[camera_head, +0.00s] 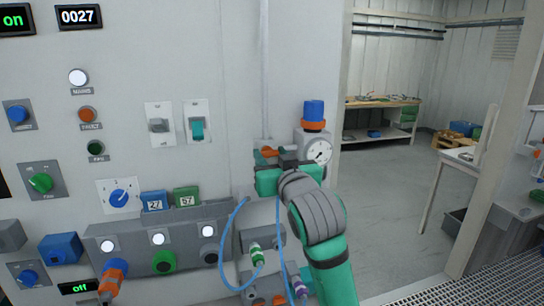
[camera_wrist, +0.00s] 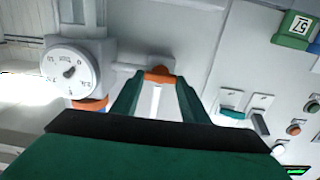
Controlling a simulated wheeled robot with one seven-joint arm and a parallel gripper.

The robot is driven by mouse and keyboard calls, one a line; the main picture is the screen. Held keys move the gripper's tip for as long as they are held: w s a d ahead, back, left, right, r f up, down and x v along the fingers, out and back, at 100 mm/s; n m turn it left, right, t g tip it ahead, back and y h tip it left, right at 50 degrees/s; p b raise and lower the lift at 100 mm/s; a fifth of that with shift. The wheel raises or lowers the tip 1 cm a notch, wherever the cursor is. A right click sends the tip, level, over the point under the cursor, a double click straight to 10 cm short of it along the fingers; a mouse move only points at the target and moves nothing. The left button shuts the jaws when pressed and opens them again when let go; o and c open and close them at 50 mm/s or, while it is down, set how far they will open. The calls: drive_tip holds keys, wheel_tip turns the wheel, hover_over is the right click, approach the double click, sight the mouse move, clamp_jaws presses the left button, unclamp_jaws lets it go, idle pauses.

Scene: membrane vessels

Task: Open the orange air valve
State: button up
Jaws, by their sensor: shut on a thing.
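The orange air valve (camera_head: 265,153) is a small orange handle on the wall pipe, left of the pressure gauge, in the head view. It also shows in the wrist view (camera_wrist: 158,75), between the fingertips. My gripper (camera_head: 272,166) reaches it from the front right. In the wrist view my gripper (camera_wrist: 157,82) has its two green fingers shut on the orange handle, one on each side. My gripper hides part of the valve in the head view, and I cannot tell the handle's exact angle.
A round gauge (camera_head: 319,151) with a blue and orange knob (camera_head: 314,115) above it stands close to the right of my gripper. Blue hoses (camera_head: 224,232) hang below. Switches and dials fill the panel to the left. An open doorway with a workbench (camera_head: 385,103) lies to the right.

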drive_tip(key=shift+n, duration=0.3)
drive_tip(key=n, duration=0.5)
drive_tip(key=shift+a+n, duration=0.2)
drive_tip(key=shift+n, duration=1)
drive_tip(key=n, duration=0.4)
drive_tip(key=shift+s+f, duration=0.1)
drive_tip(key=shift+a+n, duration=0.1)
drive_tip(key=shift+n, duration=1.9)
drive_tip(key=shift+f, duration=0.1)
drive_tip(key=o, duration=1.1)
drive_tip(key=shift+c, duration=0.2)
